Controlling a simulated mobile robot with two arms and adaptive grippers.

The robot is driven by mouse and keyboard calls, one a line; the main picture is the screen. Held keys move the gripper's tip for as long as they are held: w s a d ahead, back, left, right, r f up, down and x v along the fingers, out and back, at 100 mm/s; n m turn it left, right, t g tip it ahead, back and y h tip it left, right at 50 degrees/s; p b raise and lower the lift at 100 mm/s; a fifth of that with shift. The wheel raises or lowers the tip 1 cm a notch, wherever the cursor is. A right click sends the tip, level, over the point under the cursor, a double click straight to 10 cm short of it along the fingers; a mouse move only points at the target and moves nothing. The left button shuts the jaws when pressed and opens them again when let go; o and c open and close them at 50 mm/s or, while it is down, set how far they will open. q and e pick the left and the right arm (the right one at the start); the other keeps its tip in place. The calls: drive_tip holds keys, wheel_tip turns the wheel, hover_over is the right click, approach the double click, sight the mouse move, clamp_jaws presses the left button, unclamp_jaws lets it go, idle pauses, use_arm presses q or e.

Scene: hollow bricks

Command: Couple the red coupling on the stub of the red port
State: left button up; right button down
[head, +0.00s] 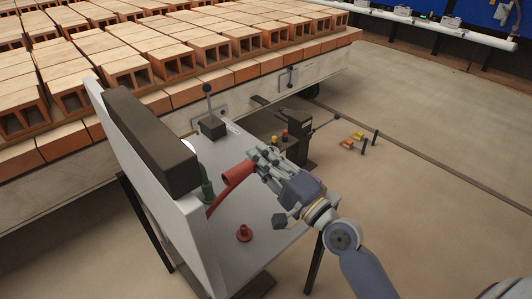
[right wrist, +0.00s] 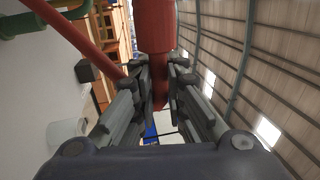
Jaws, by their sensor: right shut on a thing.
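The red coupling (head: 238,174) is a red cylinder with a red hose (head: 216,203) running down and left from it. My right gripper (head: 257,163) is shut on the coupling and holds it tilted above the grey tabletop. In the right wrist view the coupling (right wrist: 154,28) stands up from between the fingers (right wrist: 160,78), and the red hose (right wrist: 75,40) crosses at left. The red port (head: 244,233), a small flanged piece with a short upright stub, sits on the tabletop, below and apart from the coupling. My left gripper is out of view.
A green fitting (head: 208,187) stands close behind the hose, by the pale upright panel (head: 172,185) with a dark box (head: 148,138). A lever box (head: 212,127) stands at the table's back. Hollow bricks (head: 128,69) fill the deck behind.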

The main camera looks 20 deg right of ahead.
sight(231, 180)
drive_tip(key=shift+s+a+p, duration=0.25)
drive_tip(key=shift+a, duration=0.4)
drive_tip(key=shift+s+a+p, duration=0.2)
drive_tip(key=shift+a, duration=0.5)
drive_tip(key=shift+s+a+p, duration=0.25)
drive_tip(key=shift+a, duration=0.4)
drive_tip(key=shift+r+p, duration=0.1)
drive_tip(key=shift+p, duration=0.25)
drive_tip(key=shift+s+a+p, duration=0.25)
drive_tip(key=shift+a, duration=0.45)
drive_tip(key=shift+s+a+p, duration=0.25)
drive_tip(key=shift+s+a, duration=0.05)
drive_tip(key=shift+a, duration=0.4)
drive_tip(key=shift+s+a+p, duration=0.25)
drive_tip(key=shift+a, duration=0.45)
drive_tip(key=c, duration=1.6)
unclamp_jaws()
drive_tip(key=shift+o, duration=0.2)
drive_tip(key=shift+s, duration=0.2)
drive_tip(key=v, duration=1.1)
drive_tip(key=shift+s, duration=0.3)
drive_tip(key=shift+s+d, duration=0.1)
drive_tip(key=shift+d, duration=0.1)
